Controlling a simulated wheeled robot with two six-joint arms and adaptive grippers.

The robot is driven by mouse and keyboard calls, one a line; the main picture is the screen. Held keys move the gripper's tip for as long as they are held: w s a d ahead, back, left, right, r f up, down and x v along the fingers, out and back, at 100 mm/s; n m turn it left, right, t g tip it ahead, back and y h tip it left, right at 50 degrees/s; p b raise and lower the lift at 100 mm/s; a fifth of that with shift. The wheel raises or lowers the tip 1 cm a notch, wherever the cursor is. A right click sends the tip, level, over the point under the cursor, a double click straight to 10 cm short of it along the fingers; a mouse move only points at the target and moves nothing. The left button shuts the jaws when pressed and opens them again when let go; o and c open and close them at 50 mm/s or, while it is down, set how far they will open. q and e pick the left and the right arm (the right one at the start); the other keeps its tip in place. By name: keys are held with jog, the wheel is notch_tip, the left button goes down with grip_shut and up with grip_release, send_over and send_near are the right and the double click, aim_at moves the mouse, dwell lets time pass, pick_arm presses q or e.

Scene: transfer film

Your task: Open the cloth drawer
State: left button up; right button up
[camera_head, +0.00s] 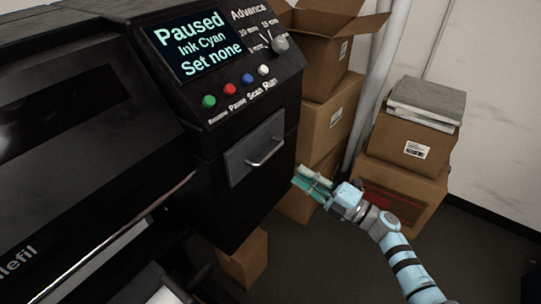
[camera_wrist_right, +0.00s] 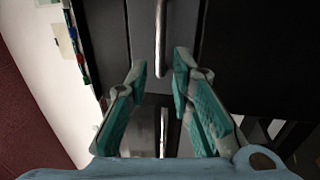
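The cloth drawer (camera_head: 255,147) is a grey front panel with a silver bar handle (camera_head: 265,152), set in the black machine below the buttons. It looks closed. My right gripper (camera_head: 303,177) is to the right of the drawer, apart from the handle, with teal finger pads. In the right wrist view its two fingers (camera_wrist_right: 158,75) are spread with nothing between them, and the silver handle (camera_wrist_right: 161,40) lies ahead, roughly in line with the gap. My left gripper is not in view.
Stacked cardboard boxes (camera_head: 328,118) stand behind the gripper, and more boxes (camera_head: 408,140) stand at the right. A small box (camera_head: 243,262) sits on the floor below the drawer.

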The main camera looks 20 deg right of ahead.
aim_at(270, 151)
jog(key=x, duration=1.1)
jog(key=shift+w, duration=0.25)
grip_shut()
